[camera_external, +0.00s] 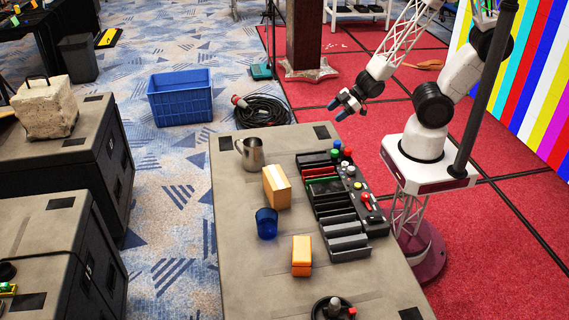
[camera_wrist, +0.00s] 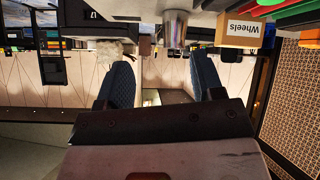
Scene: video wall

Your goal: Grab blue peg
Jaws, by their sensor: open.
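My gripper (camera_external: 337,109) is open and empty, with two blue fingertips, held above and beyond the far end of the table. In the wrist view my gripper (camera_wrist: 162,88) shows its two dark blue fingers spread apart with nothing between them. A black organizer (camera_external: 340,214) with several slots lies along the right side of the table.
A metal pitcher (camera_external: 250,154), a yellow box (camera_external: 276,187), a blue cup (camera_external: 267,223) and an orange box (camera_external: 301,256) stand left of the organizer. The upside-down wrist view shows the pitcher (camera_wrist: 174,28) and a box labelled Wheels (camera_wrist: 249,31). The table's left strip is clear.

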